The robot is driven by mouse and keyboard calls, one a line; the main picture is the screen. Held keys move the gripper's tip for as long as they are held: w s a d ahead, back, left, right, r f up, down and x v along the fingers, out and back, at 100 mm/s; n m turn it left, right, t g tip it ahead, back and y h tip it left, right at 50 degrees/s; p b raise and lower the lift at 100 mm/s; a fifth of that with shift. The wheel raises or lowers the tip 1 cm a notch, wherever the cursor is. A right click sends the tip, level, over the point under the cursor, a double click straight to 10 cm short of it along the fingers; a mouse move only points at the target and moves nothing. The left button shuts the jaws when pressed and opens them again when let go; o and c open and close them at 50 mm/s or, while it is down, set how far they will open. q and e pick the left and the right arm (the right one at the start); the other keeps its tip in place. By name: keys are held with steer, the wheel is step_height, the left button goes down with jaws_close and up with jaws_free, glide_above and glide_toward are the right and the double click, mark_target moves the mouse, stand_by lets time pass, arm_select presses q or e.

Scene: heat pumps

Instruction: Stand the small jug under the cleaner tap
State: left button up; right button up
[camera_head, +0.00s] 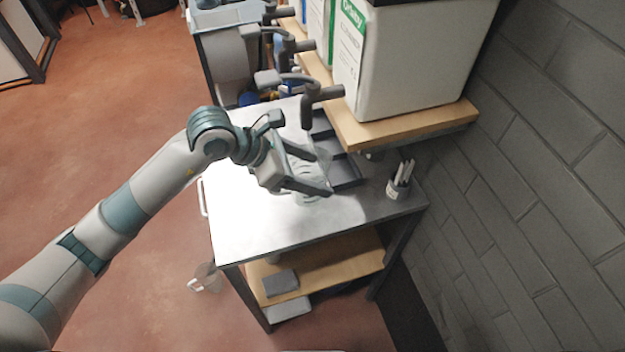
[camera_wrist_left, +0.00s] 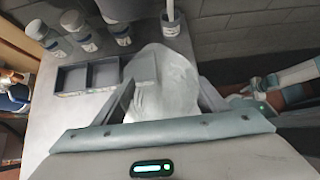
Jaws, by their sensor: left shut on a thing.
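The small jug (camera_head: 307,198) is clear and pale, so its outline is faint in the head view. My left gripper (camera_head: 326,172) is shut on it above the right half of the metal table. The jug (camera_wrist_left: 172,85) fills the space between the two fingers in the left wrist view. I cannot tell whether its base touches the table. The white container with a green label, apparently the cleaner (camera_head: 405,65), stands on the wooden shelf. My right gripper is not clear; part of my right arm (camera_wrist_left: 290,78) shows.
A dark compartment tray (camera_head: 345,172) lies beside the jug, under the wooden shelf (camera_head: 405,125). A pen cup (camera_head: 397,186) stands near the wall. Several small bottles (camera_wrist_left: 62,28) stand behind the tray. Other dark taps (camera_head: 298,46) line the shelf. The table's front left (camera_head: 240,215) is clear.

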arm_select(q)
steer(key=shift+f+p, duration=0.35)
steer(key=shift+f, duration=0.1)
step_height(320, 180, down, 3)
steer(key=shift+r+p, duration=0.15)
steer(key=shift+p, duration=0.45)
steer(key=shift+f, duration=0.2)
steer(key=shift+f, duration=0.15)
steer(key=o, duration=1.2)
steer(key=shift+o, duration=0.2)
